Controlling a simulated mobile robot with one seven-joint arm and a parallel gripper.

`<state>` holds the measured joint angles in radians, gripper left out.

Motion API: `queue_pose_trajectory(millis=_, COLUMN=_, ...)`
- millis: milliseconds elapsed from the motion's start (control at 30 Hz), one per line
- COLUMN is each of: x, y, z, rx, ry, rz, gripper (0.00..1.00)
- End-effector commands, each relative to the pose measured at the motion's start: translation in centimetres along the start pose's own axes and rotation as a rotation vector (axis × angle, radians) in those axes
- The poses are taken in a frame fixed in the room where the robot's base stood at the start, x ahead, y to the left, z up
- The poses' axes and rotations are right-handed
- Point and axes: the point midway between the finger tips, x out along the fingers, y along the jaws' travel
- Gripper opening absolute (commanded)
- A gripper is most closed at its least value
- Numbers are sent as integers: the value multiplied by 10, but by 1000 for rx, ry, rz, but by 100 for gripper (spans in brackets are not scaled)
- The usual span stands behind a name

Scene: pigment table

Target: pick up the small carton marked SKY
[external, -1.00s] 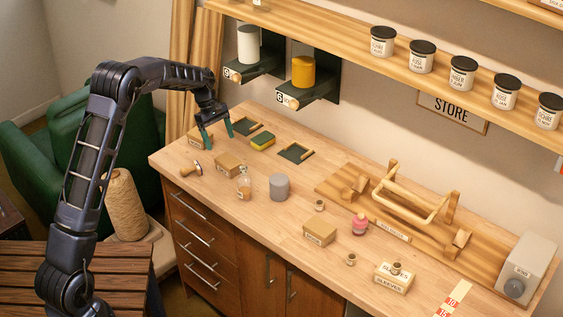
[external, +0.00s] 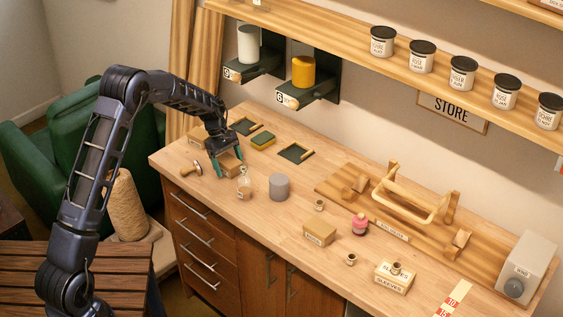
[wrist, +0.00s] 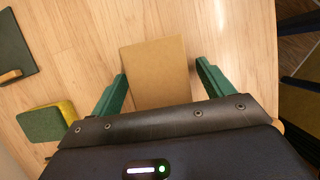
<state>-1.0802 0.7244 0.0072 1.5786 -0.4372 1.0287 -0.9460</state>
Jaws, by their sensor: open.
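A small brown carton (external: 231,164) stands near the left end of the table, with my gripper (external: 228,168) down around it. In the wrist view the carton (wrist: 155,70) shows its plain top between the two green fingers of my gripper (wrist: 160,82). No marking is readable on any carton.
A green and yellow sponge (external: 263,141) and dark trays (external: 296,152) are behind. The table's front edge is near.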

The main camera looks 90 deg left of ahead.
Motion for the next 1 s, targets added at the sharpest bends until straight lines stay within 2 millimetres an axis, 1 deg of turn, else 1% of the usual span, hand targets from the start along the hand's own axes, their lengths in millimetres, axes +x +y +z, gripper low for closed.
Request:
queue_pose_trajectory(millis=167, x=0, y=0, z=0, rx=0, ry=0, rz=0, gripper=80)
queue_pose_trajectory(millis=300, x=0, y=0, z=0, rx=0, ry=0, rz=0, gripper=52)
queue_pose_trajectory(millis=367, x=0, y=0, z=0, rx=0, ry=0, rz=0, gripper=41)
queue_pose_trajectory(millis=400, x=0, y=0, z=0, rx=0, ry=0, rz=0, gripper=33)
queue_pose_trajectory(millis=433, x=0, y=0, z=0, rx=0, ry=0, rz=0, gripper=29)
queue_pose_trajectory(millis=667, x=-1, y=0, z=0, rx=1, ry=0, rz=1, gripper=29)
queue_pose_trajectory(millis=767, x=-5, y=0, z=2, rx=1, ry=1, rz=1, gripper=29)
queue_pose_trajectory(millis=867, x=-15, y=0, z=6, rx=2, ry=1, rz=2, gripper=29)
queue_pose_trajectory(millis=967, x=-31, y=0, z=13, rx=2, ry=2, rz=3, gripper=29)
queue_pose_trajectory(millis=1000, x=-39, y=1, z=17, rx=3, ry=2, rz=2, gripper=29)
